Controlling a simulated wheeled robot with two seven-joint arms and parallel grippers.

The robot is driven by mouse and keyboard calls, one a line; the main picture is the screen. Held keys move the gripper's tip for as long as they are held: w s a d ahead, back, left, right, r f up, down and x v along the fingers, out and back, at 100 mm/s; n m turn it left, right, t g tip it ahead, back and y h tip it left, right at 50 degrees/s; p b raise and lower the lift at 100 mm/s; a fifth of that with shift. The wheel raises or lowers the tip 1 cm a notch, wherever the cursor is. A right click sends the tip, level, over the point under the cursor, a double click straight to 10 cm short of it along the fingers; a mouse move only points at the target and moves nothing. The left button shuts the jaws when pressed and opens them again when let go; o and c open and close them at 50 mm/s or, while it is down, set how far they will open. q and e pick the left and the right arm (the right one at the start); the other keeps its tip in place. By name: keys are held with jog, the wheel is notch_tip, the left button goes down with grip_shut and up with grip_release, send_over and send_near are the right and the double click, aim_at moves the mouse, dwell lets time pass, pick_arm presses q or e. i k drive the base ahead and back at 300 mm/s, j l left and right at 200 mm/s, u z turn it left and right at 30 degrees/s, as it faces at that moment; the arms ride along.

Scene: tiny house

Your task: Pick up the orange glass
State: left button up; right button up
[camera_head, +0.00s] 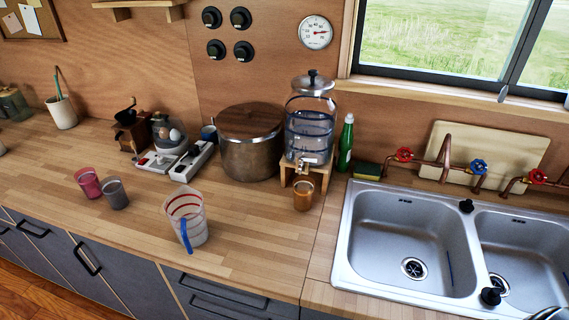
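The orange glass (303,194) stands upright on the wooden counter (262,245), just in front of the tap of the glass water dispenser (308,130). It is to the left of the sink. Its front and rim show clearly.
A clear measuring jug with a blue handle (186,222) stands left of the glass, near the counter's front edge. Pink (88,183) and grey (115,193) glasses stand further left. A wood-lidded pot (250,150) is behind. The double sink (410,245) is right. Counter before the glass is clear.

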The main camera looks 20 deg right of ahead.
aim_at(303, 187)
jog(key=k+l+z, duration=0.1)
jog(key=l+z, duration=0.2)
jog(key=z, duration=0.2)
jog(key=k+l+z, duration=0.1)
jog(key=l+z, duration=0.2)
jog(key=z, duration=0.15)
jog(key=l+z, duration=0.35)
jog(key=z, duration=0.15)
